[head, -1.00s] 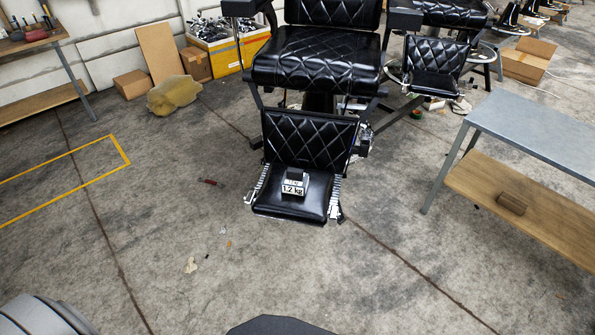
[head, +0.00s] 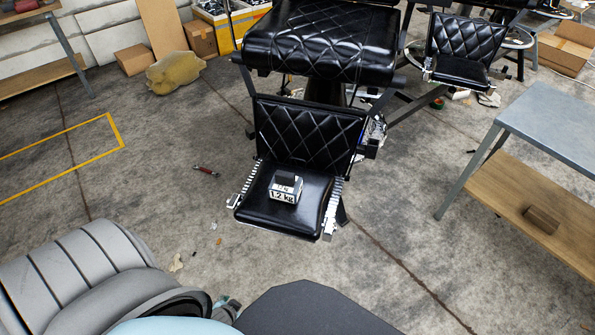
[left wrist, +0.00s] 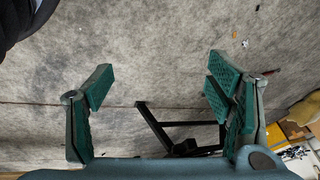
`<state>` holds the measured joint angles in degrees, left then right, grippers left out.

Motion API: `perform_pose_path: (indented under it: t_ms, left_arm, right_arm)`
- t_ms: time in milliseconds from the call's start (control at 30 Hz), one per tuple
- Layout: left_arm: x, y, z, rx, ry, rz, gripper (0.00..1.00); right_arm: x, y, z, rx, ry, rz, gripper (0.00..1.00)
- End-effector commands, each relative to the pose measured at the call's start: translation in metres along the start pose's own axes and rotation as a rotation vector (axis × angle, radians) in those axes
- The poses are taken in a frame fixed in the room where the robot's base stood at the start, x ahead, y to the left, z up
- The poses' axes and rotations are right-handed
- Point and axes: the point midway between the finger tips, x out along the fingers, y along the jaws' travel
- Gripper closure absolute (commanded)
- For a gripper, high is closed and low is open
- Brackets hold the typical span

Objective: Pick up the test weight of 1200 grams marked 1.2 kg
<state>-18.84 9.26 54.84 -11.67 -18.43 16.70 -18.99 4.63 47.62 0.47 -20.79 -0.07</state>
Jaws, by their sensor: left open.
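The test weight (head: 285,188) is a small block with a dark top and a white label reading 1.2 kg. It rests on the black padded footrest (head: 262,216) of the barber chair (head: 325,40). My left gripper (left wrist: 158,88) is open and empty in the left wrist view, with its green-padded fingers wide apart above the concrete floor. In the head view, part of my left arm is at the lower left, short of the footrest. The weight does not show in the left wrist view. My right gripper is in neither view.
A grey-topped table (head: 560,115) with a wooden lower shelf stands at the right, and a brown block (head: 542,218) lies on that shelf. A red-handled tool (head: 206,171) lies on the floor left of the footrest. The floor in front of the chair is mostly clear.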

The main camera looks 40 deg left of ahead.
Motion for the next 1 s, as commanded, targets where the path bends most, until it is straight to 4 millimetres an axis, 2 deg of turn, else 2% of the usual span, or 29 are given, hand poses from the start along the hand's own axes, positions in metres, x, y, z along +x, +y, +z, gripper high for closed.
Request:
perform_pose_path:
  t_ms: [33,67,100,167,200,300,433,533,633,800,1000]
  left_arm:
    - [0.048,-0.012,-0.032,-0.018,0.104,-0.047,0.22]
    - [0.057,-0.022,-0.059,-0.036,0.177,-0.08,0.22]
    - [0.063,-0.036,-0.096,-0.067,0.282,-0.121,0.22]
    - [0.058,-0.052,-0.15,-0.119,0.452,-0.175,0.22]
    - [0.046,-0.06,-0.182,-0.158,0.568,-0.2,0.22]
    - [0.002,-0.069,-0.236,-0.25,0.818,-0.224,0.22]
    - [-0.055,-0.071,-0.281,-0.311,1.083,-0.177,0.22]
    - [-0.08,-0.068,-0.303,-0.312,1.196,-0.121,0.22]
    - [-0.081,-0.073,-0.325,-0.316,1.214,-0.109,0.22]
    - [-0.065,-0.085,-0.367,-0.318,1.211,-0.11,0.22]
    - [-0.055,-0.091,-0.389,-0.316,1.208,-0.109,0.22]
  right_arm:
    - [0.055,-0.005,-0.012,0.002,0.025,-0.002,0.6]
    - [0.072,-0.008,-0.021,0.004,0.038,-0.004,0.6]
    - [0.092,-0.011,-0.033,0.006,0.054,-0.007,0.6]
    - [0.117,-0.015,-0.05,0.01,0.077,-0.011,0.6]
    - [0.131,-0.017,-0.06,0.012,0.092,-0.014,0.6]
    - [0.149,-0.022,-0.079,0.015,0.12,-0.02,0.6]
    - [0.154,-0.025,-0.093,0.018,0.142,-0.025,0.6]
    - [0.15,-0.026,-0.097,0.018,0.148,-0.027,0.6]
    - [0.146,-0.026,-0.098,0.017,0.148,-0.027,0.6]
    - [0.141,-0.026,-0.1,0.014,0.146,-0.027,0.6]
    - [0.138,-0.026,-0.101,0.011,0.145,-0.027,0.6]
